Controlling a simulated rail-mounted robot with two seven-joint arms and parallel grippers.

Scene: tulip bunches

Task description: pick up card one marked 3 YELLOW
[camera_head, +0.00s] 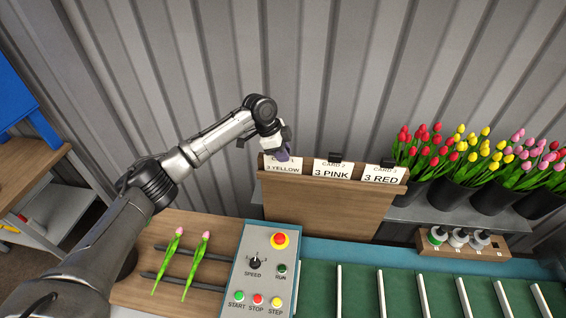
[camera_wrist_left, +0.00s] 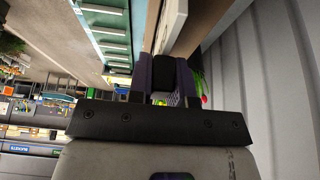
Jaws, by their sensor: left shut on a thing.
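Card one (camera_head: 283,168), white and marked 3 YELLOW, stands at the left end of the wooden card board (camera_head: 330,205) in the head view. Its upper edge is partly hidden by my left gripper (camera_head: 283,152), which is over its top from behind and left. In the left wrist view, the purple fingers of my left gripper (camera_wrist_left: 163,78) are closed on a black block (camera_wrist_left: 163,72), which looks like the card's clip. The card still appears in line with the others on the board. My right gripper does not show.
Card 2, 3 PINK (camera_head: 332,171), and card 3, 3 RED (camera_head: 382,175), stand to the right with black clips. A control box (camera_head: 262,262) and two tulips (camera_head: 168,262) are in front. Flower buckets (camera_head: 445,192) stand right.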

